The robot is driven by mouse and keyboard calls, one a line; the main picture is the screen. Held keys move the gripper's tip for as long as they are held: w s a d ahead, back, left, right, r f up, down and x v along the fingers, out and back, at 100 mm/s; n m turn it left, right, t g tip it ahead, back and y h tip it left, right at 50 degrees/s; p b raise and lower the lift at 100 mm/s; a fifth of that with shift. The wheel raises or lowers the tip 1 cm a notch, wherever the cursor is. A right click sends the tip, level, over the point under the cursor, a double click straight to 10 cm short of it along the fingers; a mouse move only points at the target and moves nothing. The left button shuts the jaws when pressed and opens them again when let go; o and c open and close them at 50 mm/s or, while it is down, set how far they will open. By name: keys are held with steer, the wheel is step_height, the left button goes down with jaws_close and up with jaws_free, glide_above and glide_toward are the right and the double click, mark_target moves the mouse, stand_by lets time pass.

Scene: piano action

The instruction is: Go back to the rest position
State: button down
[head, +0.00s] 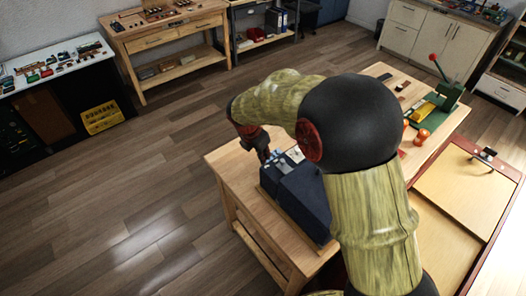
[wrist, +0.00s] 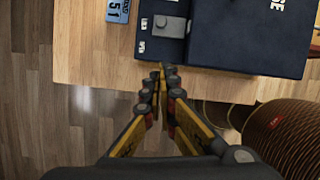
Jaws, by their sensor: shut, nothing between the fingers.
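My gripper (wrist: 162,70) is shut, with its fingertips together and nothing between them. In the wrist view it is over the edge of a wooden workbench (wrist: 85,62), just beside a dark blue case (wrist: 235,45). In the head view my gripper (head: 262,152) is above the left part of the workbench (head: 222,160), close to the dark blue case (head: 298,198). My own arm hides the middle of the bench and part of the case in the head view.
A green lever press (head: 447,97) and an orange-red object (head: 421,137) stand at the bench's right. A red-edged table (head: 460,183) adjoins it. Open wooden floor (head: 130,190) lies to the left.

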steer(key=s+d+r+m+t+y+b, duration=0.1)
steer(key=s+d+r+m+b, duration=0.2)
steer(key=s+m, duration=0.6)
steer(key=s+d+r+m+t+b, duration=0.1)
steer(key=s+d+r+m+b, duration=0.2)
steer(key=s+m, duration=0.5)
steer(key=s+d+r+m+t+y+b, duration=0.1)
steer(key=s+d+r+m+b, duration=0.2)
steer(key=s+d+m, duration=0.4)
steer(key=s+r+m, duration=0.1)
steer(key=s+m, duration=0.1)
steer(key=s, duration=0.5)
steer(key=shift+s+r+m+y, duration=0.25)
steer(key=shift+r+m+y, duration=0.05)
steer(key=shift+r, duration=0.05)
steer(key=shift+d, duration=0.1)
